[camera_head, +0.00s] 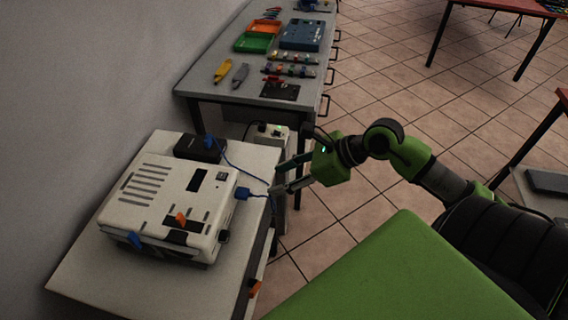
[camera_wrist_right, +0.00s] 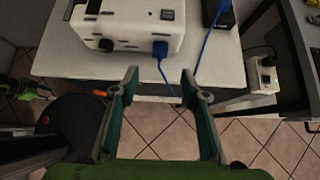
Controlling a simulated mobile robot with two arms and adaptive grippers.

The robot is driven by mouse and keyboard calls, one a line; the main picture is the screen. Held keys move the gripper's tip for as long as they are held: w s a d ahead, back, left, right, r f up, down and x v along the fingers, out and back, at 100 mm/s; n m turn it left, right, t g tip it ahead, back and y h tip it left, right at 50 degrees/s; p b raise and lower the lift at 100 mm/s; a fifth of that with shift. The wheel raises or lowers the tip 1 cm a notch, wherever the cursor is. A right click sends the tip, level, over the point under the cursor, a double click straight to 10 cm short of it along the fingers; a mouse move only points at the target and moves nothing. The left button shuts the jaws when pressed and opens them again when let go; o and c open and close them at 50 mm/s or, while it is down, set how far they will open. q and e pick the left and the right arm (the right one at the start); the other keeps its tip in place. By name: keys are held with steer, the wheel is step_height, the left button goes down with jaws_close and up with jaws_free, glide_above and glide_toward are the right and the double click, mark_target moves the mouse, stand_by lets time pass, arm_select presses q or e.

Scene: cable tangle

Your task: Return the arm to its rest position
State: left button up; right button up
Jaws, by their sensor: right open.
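My right arm (camera_head: 410,155) comes in from the right in the head view. Its gripper (camera_head: 282,178) is open beside the right edge of the low light table. In the right wrist view the gripper (camera_wrist_right: 160,88) has its two fingers spread wide, with nothing gripped between them. A blue cable (camera_wrist_right: 168,80) hangs between the fingertips, apart from both as far as I can tell. Its blue plug (camera_head: 242,193) sits at the right side of the white device (camera_head: 165,200). My left gripper is not in view.
The low table (camera_head: 75,272) carries the device and a black adapter (camera_head: 200,148). A white power strip (camera_head: 268,131) is behind the gripper. A workbench (camera_head: 210,88) with trays and tools stands at the back. Open tiled floor (camera_head: 385,85) lies behind my arm.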

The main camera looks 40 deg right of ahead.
steer(key=shift+s+d+r, duration=0.15)
steer(key=w+d+f+m+t, duration=0.3)
steer(key=f+m, duration=0.4)
steer(key=m, duration=0.2)
steer(key=w+d+f+m+t, duration=0.2)
steer(key=f+m+t, duration=0.1)
steer(key=f+m, duration=0.55)
steer(key=s+d+f+m+g+h, duration=0.1)
steer(key=s+d+f+m+h, duration=0.15)
steer(key=f+m, duration=0.45)
steer(key=s+d+f+m+h, duration=0.1)
steer(key=s+f+m+h, duration=0.3)
steer(key=f, duration=0.6)
steer(key=s+a+f+m+g, duration=0.3)
steer(key=s+f+m, duration=0.2)
steer(key=s+f, duration=0.35)
steer(key=s+a+f+m+g, duration=0.2)
steer(key=s+f+m+g, duration=0.15)
steer(key=s+f, duration=0.5)
steer(key=s+a+f+m+g, duration=0.2)
steer(key=s+a+f, duration=0.1)
steer(key=s, duration=0.5)
steer(key=s+a+f+m+g, duration=0.2)
steer(key=s+a+f+m, duration=0.1)
steer(key=s, duration=0.5)
steer(key=a+f, duration=0.1)
steer(key=a, duration=0.1)
steer(key=shift+s+a+f+g, duration=0.2)
steer(key=shift+s+a+g, duration=0.15)
steer(key=shift+s+a, duration=0.05)
